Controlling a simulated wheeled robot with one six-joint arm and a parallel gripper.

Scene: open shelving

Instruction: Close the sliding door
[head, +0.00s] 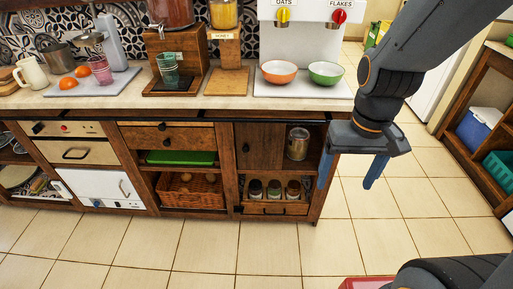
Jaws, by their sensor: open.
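The sliding door (266,147) is a dark brown wooden panel with a small round knob (245,147) near its left edge. It hangs below a black rail under the counter. It covers the left half of the upper compartment at the counter's right end. The right half is open and shows a metal can (298,144). My gripper (349,177) is open and empty, to the right of the door near the counter's right end. Its two blue fingers point down. I cannot tell whether the left finger touches the cabinet frame.
Several jars (274,188) stand in a tray below the compartment. An orange bowl (279,72) and a green bowl (326,73) sit on the counter (226,103) above. The tiled floor (215,245) in front is clear. Shelving with a blue cooler (477,131) stands at the right.

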